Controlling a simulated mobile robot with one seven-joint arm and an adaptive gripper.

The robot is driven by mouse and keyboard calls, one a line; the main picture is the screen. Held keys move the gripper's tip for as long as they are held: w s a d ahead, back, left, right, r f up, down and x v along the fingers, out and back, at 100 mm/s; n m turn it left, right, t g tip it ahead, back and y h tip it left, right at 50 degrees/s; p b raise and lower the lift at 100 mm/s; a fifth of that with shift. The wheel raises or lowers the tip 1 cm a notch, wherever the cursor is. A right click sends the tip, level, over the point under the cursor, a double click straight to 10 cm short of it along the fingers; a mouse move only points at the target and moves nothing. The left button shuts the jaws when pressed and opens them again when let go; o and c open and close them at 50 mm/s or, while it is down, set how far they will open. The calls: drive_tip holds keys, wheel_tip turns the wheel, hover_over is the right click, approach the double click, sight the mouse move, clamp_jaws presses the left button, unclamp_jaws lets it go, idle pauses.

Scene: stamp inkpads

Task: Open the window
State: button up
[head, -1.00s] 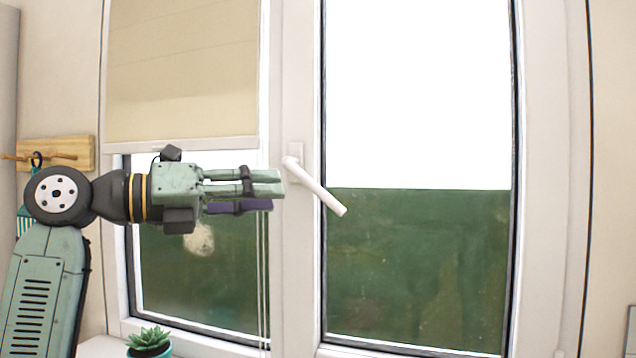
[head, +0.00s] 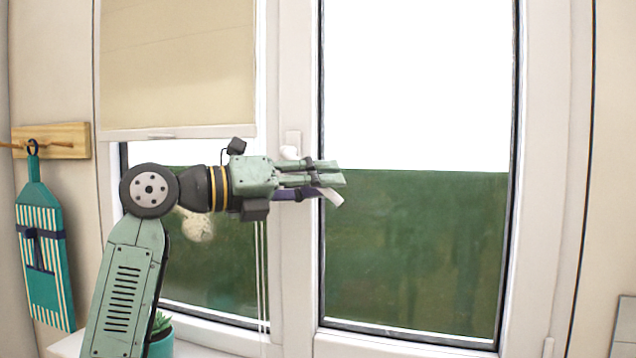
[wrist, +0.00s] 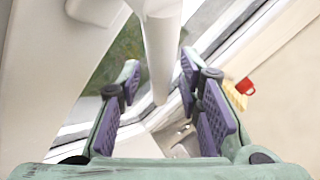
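The white window handle (head: 336,197) is on the frame of the right-hand window (head: 415,235) and slants down to the right. My gripper (head: 338,181) is in front of it in the head view and hides its middle. In the wrist view the handle (wrist: 160,48) runs down from the top between the finger pads of my gripper (wrist: 160,76). The fingers stand apart on both sides of it, with visible gaps, so the gripper is open. The window sash looks shut against its frame.
A tan blind (head: 178,65) covers the upper left window, and its cords hang below. A potted plant (head: 160,345) stands behind my arm.

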clamp_jaws()
idle(0.7)
